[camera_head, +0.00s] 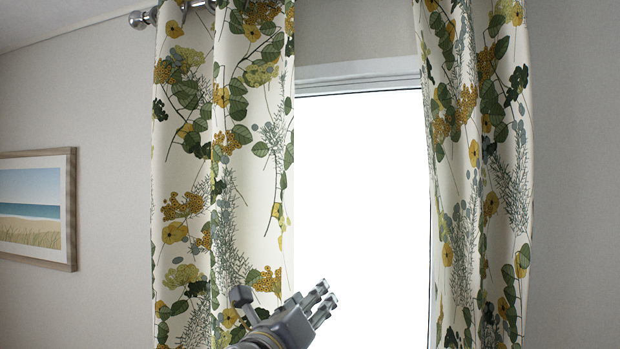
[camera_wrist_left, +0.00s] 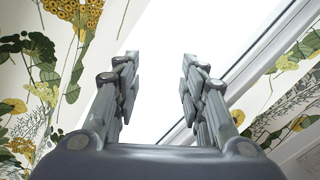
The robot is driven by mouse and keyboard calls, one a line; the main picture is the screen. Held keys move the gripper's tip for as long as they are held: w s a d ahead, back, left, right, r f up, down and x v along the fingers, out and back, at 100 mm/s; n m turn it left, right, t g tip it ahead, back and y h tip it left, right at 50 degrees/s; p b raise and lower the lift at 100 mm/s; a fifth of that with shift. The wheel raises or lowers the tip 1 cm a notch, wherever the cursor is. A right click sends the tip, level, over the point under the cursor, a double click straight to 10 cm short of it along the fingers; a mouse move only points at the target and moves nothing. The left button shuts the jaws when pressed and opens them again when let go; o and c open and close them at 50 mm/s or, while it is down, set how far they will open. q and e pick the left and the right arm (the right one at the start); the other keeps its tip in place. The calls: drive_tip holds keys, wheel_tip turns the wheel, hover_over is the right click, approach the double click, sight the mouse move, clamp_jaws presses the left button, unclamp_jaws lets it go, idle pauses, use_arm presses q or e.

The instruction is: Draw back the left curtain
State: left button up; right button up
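The left curtain (camera_head: 222,150) hangs from a rod with a metal end knob, cream with green leaves and yellow flowers. It covers the left part of the bright window (camera_head: 360,190). My left gripper (camera_head: 325,299) is in front of the curtain's lower right edge, its fingers pointing to the window. In the left wrist view the gripper (camera_wrist_left: 158,75) has its fingers apart with only bright window between them. The left curtain (camera_wrist_left: 45,70) shows left of the fingers there, not between them. My right gripper is not in view.
The right curtain (camera_head: 480,170) hangs over the window's right side and also shows in the left wrist view (camera_wrist_left: 285,100). A framed beach picture (camera_head: 38,208) is on the wall at the left. The middle of the window is uncovered.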

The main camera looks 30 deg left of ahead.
sight(281, 183)
use_arm(q)
drive_tip(key=s+a+r+m+t+y, duration=0.1)
drive_tip(key=s+a+r+m+t, duration=0.15)
drive_tip(key=r, duration=0.55)
drive_tip(key=s+a+r+m+t+y, duration=0.1)
drive_tip(key=s+a+r+m, duration=0.25)
drive_tip(key=r, duration=0.55)
drive_tip(key=shift+n, duration=0.3)
drive_tip(key=p+x, duration=0.2)
drive_tip(key=x, duration=0.2)
drive_tip(key=p+x, duration=0.2)
drive_tip(key=x, duration=0.2)
drive_tip(key=shift+w+d+r+p, duration=0.15)
drive_tip(key=shift+w+r+p, duration=0.15)
drive_tip(key=shift+r, duration=0.05)
drive_tip(key=shift+w+r, duration=0.1)
drive_tip(key=shift+w, duration=0.4)
clamp_jaws()
